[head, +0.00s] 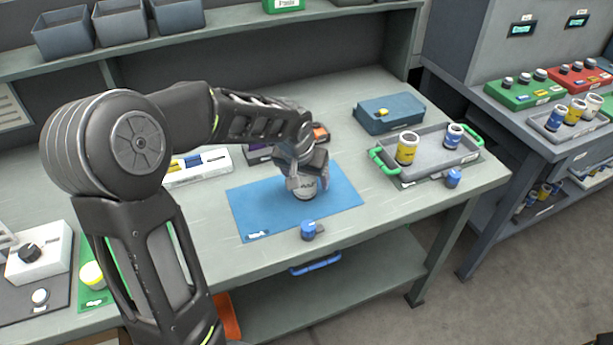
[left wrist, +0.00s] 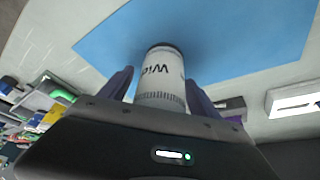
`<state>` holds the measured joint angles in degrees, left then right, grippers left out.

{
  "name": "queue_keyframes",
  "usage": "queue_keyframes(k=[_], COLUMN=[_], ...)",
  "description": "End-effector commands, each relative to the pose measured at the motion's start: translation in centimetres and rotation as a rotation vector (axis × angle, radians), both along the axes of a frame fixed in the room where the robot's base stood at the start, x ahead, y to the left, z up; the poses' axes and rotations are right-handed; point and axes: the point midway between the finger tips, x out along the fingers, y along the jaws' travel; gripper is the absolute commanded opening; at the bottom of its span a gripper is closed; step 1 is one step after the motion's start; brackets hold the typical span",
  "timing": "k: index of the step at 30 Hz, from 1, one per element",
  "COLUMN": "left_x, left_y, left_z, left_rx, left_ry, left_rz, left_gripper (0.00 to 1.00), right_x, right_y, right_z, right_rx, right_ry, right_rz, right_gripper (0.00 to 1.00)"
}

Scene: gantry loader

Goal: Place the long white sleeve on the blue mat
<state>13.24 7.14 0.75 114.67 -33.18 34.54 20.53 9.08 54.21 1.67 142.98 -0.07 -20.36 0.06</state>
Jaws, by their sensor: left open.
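The long white sleeve (head: 305,189) stands upright on the blue mat (head: 252,207), with dark lettering on its side. It also shows in the left wrist view (left wrist: 161,75), with the blue mat (left wrist: 215,35) behind it. My left gripper (head: 307,180) is at the sleeve, its fingers on either side of it. In the left wrist view the jaws (left wrist: 160,88) are open around the sleeve, with the two dark fingers apart. The gripper hides the sleeve's upper part in the head view. My right gripper is in neither view.
A blue-topped piece (head: 308,230) stands at the mat's front edge. A grey tray (head: 431,158) with green handles holds a yellow and a blue sleeve to the right. A blue box (head: 388,114) lies behind it. Bare table lies between the mat and the tray.

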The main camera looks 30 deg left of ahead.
Motion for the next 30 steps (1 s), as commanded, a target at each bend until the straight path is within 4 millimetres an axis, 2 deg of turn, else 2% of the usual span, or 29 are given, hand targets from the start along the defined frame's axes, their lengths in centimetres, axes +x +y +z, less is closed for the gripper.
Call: queue_keyframes(k=[8, 21, 25, 30], left_x=[-0.3, -3.5, -4.1, -4.5], left_y=[-0.1, -0.8, -1.0, -1.1], left_z=[1.4, 9.2, 10.7, 11.4], left_rx=[0.002, 0.001, 0.002, 0.000], left_ry=[-0.004, -0.005, -0.002, -0.001], left_rz=[0.000, 0.000, -0.001, 0.000], left_gripper=[0.72, 0.72, 0.72, 0.72], right_x=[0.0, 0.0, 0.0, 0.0], right_y=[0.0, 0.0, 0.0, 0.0], right_z=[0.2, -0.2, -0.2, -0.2], right_rx=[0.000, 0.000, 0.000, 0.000], right_ry=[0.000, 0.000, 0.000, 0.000], right_rz=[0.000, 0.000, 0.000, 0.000], right_gripper=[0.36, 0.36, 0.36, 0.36])
